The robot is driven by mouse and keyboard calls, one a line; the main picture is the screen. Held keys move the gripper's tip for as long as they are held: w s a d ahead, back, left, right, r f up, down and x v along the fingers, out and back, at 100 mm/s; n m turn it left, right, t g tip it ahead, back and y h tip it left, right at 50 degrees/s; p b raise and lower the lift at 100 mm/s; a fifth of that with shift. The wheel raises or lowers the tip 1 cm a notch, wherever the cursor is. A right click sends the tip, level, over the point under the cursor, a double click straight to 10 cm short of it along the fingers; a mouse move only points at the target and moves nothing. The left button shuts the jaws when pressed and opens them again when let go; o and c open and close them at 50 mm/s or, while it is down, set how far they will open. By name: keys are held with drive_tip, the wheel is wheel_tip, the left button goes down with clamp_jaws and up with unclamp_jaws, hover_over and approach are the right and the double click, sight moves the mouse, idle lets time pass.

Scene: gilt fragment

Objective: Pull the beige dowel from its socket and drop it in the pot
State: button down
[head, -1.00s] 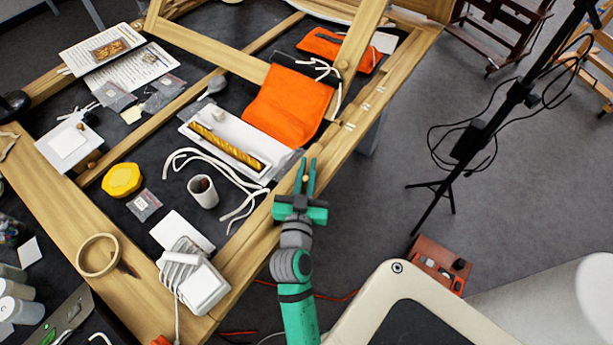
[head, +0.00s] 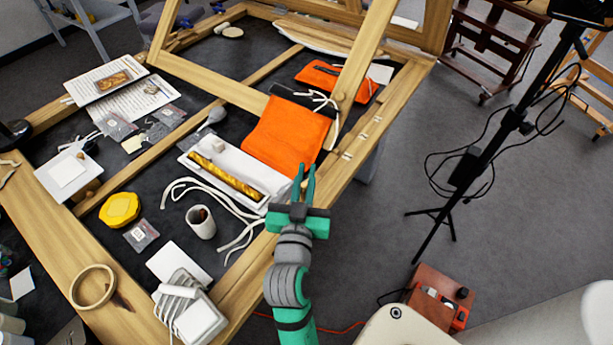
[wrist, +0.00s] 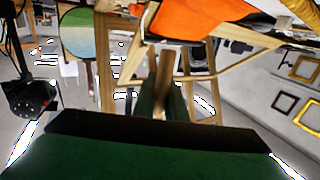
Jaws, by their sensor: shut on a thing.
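My gripper (head: 304,182) is over the right-hand wooden rail in the head view. In the wrist view, a brown-beige dowel (wrist: 163,72) stands between its two dark green fingers (wrist: 164,100), and the gripper is shut on it. I cannot tell whether the dowel's far end is still in a socket; no socket shows clearly. The pot (head: 201,224) is a small white cup on the dark table surface, left of and nearer than the gripper. Something brown shows inside it. The gripper is apart from the pot.
A white tray (head: 250,203) with a gilt strip lies between pot and gripper, beside loose white cords (head: 183,186). An orange cloth (head: 287,135) lies just beyond the gripper. A white device (head: 192,318) stands near the front. A raised wooden frame (head: 372,45) rises behind.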

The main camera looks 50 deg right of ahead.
drive_tip(key=w+a+r+n+t+y, duration=0.2)
drive_tip(key=w+a+n+t+y, duration=0.3)
drive_tip(key=w+a, duration=0.5)
drive_tip(key=w+a+r+n+t+y, duration=0.35)
drive_tip(key=w+a+y, duration=0.25)
drive_tip(key=w+a, duration=0.4)
wheel_tip(320, 180, down, 6)
drive_tip(key=d, duration=0.1)
drive_tip(key=shift+w, duration=0.35)
drive_tip(key=shift+f+n+g, duration=0.1)
drive_tip(key=shift+n+g, duration=0.15)
drive_tip(key=c, duration=1.7)
unclamp_jaws()
